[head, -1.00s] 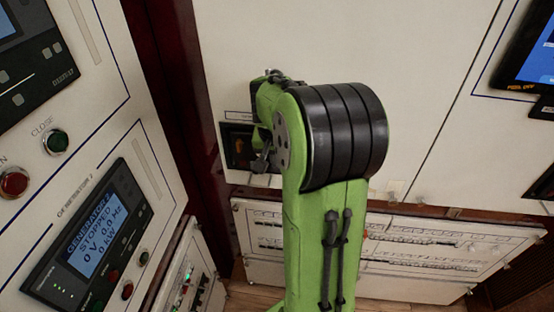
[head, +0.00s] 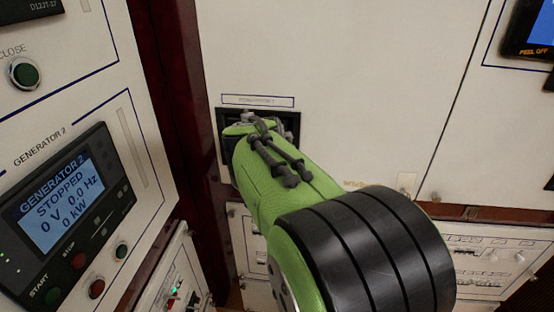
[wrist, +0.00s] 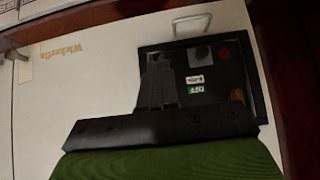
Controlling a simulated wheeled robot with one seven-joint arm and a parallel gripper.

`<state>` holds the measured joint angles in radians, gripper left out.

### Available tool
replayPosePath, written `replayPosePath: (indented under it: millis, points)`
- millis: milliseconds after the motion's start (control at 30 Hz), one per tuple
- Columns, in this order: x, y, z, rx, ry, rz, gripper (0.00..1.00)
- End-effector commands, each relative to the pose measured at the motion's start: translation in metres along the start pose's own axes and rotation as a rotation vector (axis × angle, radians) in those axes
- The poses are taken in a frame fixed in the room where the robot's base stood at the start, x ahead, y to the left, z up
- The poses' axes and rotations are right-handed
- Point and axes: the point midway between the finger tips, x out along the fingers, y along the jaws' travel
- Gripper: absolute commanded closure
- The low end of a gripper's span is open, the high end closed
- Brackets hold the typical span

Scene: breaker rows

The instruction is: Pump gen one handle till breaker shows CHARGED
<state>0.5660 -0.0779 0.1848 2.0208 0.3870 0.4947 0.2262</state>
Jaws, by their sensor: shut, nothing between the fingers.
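The generator one breaker is a dark framed recess (head: 290,122) in the white panel, under a small label; my arm covers most of it in the head view. A pale loop (wrist: 192,24) by the frame's upper edge may be the pump handle. My gripper (wrist: 158,82) is shut and empty, in front of the breaker face; contact cannot be told.
The generator 2 panel (head: 68,205) at left reads STOPPED, with buttons beside its screen. A dark red post (head: 178,130) stands between that panel and the breaker. A blue screen (head: 535,30) is at upper right.

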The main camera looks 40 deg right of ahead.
Motion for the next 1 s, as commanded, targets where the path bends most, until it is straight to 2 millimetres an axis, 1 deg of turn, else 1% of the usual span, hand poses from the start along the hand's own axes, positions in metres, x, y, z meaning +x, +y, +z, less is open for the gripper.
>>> replayPosePath:
  millis: [33,133,1000]
  points:
    - [0.0052,0.0007,0.0058,0.0,0.011,0.003,1.0]
    - [0.0048,0.0007,0.0072,-0.001,0.032,0.003,1.0]
    - [0.0034,0.0018,0.0068,0.001,0.055,0.006,1.0]
